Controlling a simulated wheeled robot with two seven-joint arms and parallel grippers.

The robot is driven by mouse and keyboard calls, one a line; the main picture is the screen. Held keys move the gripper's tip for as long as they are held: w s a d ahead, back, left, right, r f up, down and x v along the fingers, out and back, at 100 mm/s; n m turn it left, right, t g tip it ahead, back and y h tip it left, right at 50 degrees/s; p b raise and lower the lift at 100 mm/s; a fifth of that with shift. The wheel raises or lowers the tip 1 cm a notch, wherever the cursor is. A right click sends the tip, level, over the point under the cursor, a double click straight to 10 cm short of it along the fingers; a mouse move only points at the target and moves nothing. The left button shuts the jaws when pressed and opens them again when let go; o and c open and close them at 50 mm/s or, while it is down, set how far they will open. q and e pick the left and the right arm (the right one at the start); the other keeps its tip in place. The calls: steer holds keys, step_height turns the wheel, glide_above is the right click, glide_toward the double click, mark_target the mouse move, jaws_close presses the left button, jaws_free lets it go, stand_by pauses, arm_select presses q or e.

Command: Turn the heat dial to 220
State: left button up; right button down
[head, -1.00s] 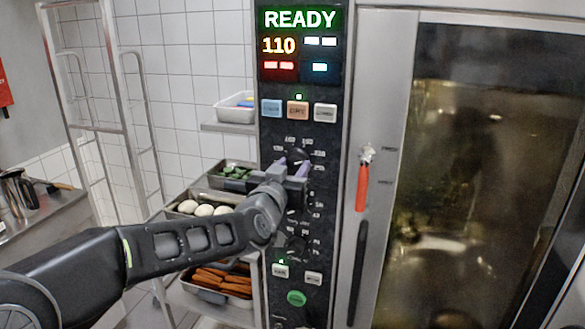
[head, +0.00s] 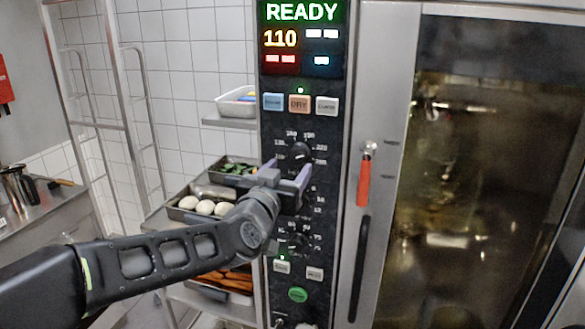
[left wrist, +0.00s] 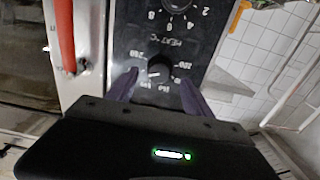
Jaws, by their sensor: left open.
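The heat dial (head: 300,155) is a round black knob with a ring of white numbers on the oven's dark control panel. In the left wrist view the dial (left wrist: 159,67) shows upside down, with "HEAT °C" printed beside it and a short light mark on the knob. My left gripper (head: 287,172) is open in front of the dial, its purple-grey fingers spread apart. In the left wrist view the gripper (left wrist: 160,88) has one finger on each side of the dial, with gaps between. The display (head: 301,38) reads READY and 110. My right gripper is not in view.
Another dial (head: 296,240) is partly hidden below my gripper. Lit buttons (head: 299,103) sit above the heat dial. A red-handled lever (head: 363,182) and the glass oven door stand to the right. Food trays (head: 205,208) on a rack stand close on the left.

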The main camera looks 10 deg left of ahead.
arm_select(q)
steer(key=s, duration=0.3)
steer(key=shift+s+a, duration=0.1)
steer(key=shift+s, duration=0.1)
steer(key=s+d+f+n+g+h, duration=0.1)
steer(key=s+d+f+g, duration=0.15)
steer(key=f, duration=1.05)
steer(key=s+d+f+g+h, duration=0.1)
steer(key=s+d+f+g, duration=0.2)
steer(key=f, duration=0.9)
steer(key=s+d+f+n+g, duration=0.1)
steer(key=s+d+f+g, duration=0.2)
steer(key=f, duration=1)
steer(key=s+d+f+g+h, duration=0.1)
steer(key=s+f+g, duration=0.8)
steer(key=s+f, duration=1.4)
steer(key=shift+s+d+n, duration=0.3)
steer(key=shift+s+d, duration=0.3)
steer(key=shift+s, duration=0.1)
